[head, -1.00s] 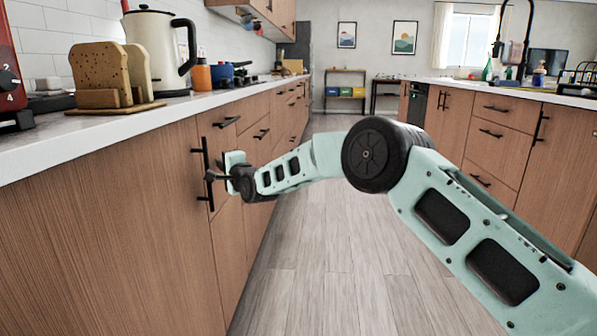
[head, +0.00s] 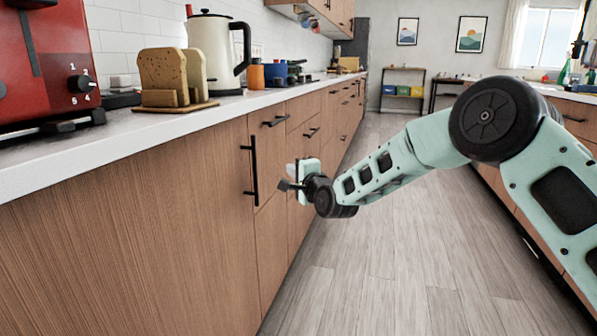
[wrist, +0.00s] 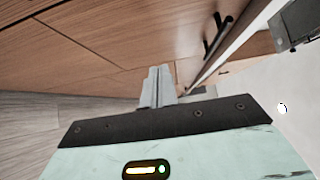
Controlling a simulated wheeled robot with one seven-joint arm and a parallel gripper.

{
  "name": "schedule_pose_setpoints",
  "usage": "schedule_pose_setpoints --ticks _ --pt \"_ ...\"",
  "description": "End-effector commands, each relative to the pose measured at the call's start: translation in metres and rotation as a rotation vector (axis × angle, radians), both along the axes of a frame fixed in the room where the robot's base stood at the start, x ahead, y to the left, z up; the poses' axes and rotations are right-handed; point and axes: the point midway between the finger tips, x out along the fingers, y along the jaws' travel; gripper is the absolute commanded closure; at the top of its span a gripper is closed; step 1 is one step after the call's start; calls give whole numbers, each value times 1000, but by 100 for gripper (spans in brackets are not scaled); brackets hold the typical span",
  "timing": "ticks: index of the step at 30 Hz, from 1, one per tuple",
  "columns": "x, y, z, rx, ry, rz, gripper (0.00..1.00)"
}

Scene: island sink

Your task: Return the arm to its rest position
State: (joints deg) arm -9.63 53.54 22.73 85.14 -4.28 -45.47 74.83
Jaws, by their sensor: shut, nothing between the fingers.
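My mint-green arm reaches in from the right of the head view. My gripper (head: 284,185) is at its far end, in front of the left-hand wooden cabinets and just to the right of a tall black vertical door handle (head: 253,170). In the wrist view my gripper (wrist: 157,72) shows its two grey fingers side by side, shut and empty. Cabinet fronts (wrist: 110,35) and dark handles lie beyond them. I cannot tell from the head view exactly how far the fingertips are from the cabinet.
The white counter (head: 140,125) runs along the left with a red toaster (head: 40,50), a bread holder (head: 165,78) and a kettle (head: 212,50). The island cabinets stand at the right. The wooden floor (head: 370,260) between them is clear.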

Motion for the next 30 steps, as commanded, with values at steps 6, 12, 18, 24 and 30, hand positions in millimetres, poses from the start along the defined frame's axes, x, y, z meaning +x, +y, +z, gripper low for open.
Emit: schedule_pose_setpoints --ticks 6,12,18,24,30 --pt "-20 -10 1 0 0 0 100" --pt "-43 -1 5 -86 23 40 100" --pt "-140 26 1 -513 125 250 100" --pt "-276 7 -16 -999 209 562 100" --pt "-402 -50 -31 -1364 266 892 100"
